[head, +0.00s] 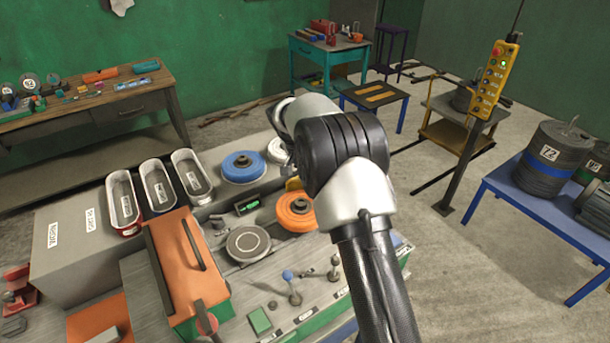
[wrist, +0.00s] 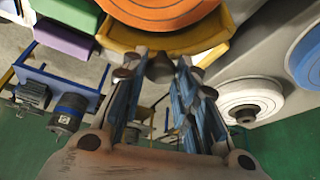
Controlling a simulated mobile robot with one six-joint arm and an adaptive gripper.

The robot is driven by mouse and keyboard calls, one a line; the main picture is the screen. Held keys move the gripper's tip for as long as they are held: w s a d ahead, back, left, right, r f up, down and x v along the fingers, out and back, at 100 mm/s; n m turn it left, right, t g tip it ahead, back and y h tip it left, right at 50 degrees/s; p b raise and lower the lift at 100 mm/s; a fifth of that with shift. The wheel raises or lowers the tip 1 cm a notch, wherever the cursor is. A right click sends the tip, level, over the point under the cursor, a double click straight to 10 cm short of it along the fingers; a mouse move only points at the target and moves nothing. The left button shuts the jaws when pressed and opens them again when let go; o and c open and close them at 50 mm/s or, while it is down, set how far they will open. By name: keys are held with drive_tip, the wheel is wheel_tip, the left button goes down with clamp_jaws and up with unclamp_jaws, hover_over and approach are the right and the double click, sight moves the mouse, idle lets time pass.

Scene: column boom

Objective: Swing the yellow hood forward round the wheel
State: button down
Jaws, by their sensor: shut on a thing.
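The orange wheel (head: 297,211) lies flat on the machine in the head view and shows at the top of the wrist view (wrist: 160,8). The yellow hood (wrist: 215,36) curves round part of its rim in the wrist view. In the head view only a small piece of the hood (head: 293,184) shows behind the wheel, beside my arm. My gripper (wrist: 160,65) is at the hood's outer edge, shut on a dark knob there. In the head view my arm hides the gripper and much of the hood.
A blue wheel (head: 242,166) and a white wheel (head: 277,151) stand near the orange one; a grey disc (head: 248,243) lies in front. Levers (head: 290,285) rise from the front panel. Three bins (head: 158,184) stand left. A yellow pendant (head: 495,82) stands right, past open floor.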

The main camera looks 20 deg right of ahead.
drive_tip(key=shift+s+d+m, duration=0.35)
drive_tip(key=shift+d+m, duration=0.1)
drive_tip(key=shift+m, duration=0.25)
drive_tip(key=c, duration=1.3)
unclamp_jaws()
drive_tip(key=v, duration=1.2)
drive_tip(key=shift+w+a, duration=0.1)
drive_tip(key=shift+w, duration=0.2)
drive_tip(key=shift+r+g, duration=0.1)
drive_tip(key=shift+g, duration=0.2)
